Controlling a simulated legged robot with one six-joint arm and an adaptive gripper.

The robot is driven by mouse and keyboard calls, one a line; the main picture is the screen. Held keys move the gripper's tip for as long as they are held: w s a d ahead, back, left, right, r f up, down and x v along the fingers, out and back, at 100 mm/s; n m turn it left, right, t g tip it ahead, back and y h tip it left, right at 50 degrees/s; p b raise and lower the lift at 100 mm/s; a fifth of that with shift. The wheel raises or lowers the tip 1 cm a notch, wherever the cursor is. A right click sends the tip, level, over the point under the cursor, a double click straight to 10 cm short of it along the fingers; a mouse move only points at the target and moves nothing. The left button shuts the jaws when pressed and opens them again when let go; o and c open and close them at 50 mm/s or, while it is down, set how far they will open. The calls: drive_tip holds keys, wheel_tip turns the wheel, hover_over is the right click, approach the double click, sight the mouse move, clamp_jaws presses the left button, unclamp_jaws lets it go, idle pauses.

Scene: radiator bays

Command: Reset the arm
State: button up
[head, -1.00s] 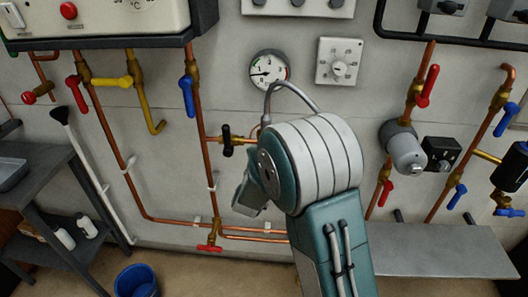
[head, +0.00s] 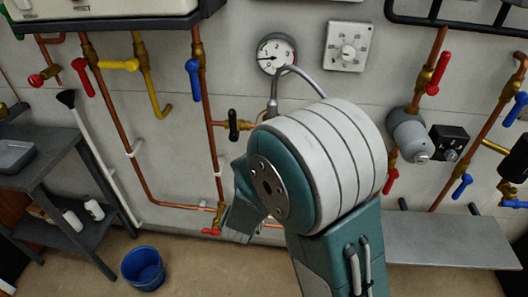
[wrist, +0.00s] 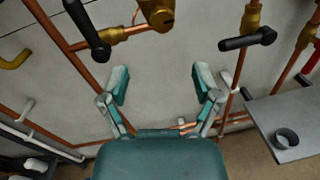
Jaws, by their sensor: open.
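My arm stands in the middle of the head view, with its large white and teal joint (head: 325,165) in front of the wall. The gripper itself cannot be made out there. In the wrist view my gripper (wrist: 161,84) is open, its two teal and grey fingers spread wide. Nothing is between the fingers but bare wall behind them. A black-handled valve (wrist: 88,30) is up and left of the fingers, and another black lever (wrist: 247,39) is up and right. Both look apart from the fingers.
Copper pipes with coloured valves line the wall, with a pressure gauge (head: 277,54) and a thermostat dial (head: 347,46). A grey shelf (head: 450,240) juts out at right. A dark rack (head: 62,180) stands at left, with a blue bucket (head: 143,268) on the floor.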

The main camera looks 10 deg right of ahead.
drive_tip(key=shift+s+a, duration=0.1)
drive_tip(key=shift+s, duration=0.2)
drive_tip(key=s+a+r+n+g+y, duration=0.1)
drive_tip(key=s+r+n+g+y, duration=0.2)
drive_tip(key=n, duration=0.9)
drive_tip(key=s+a+r+n+g+y, duration=0.1)
drive_tip(key=s+r+n+y, duration=0.35)
drive_tip(key=n, duration=0.75)
drive_tip(key=s+d+n+g, duration=0.3)
drive_tip(key=s+n, duration=0.6)
drive_tip(key=s+d+r+n+g, duration=0.1)
drive_tip(key=s+d+n+g, duration=0.2)
drive_tip(key=s+n, duration=0.6)
drive_tip(key=shift+d+r+n+g, duration=0.3)
drive_tip(key=shift+d+g, duration=0.1)
drive_tip(key=shift+d, duration=0.3)
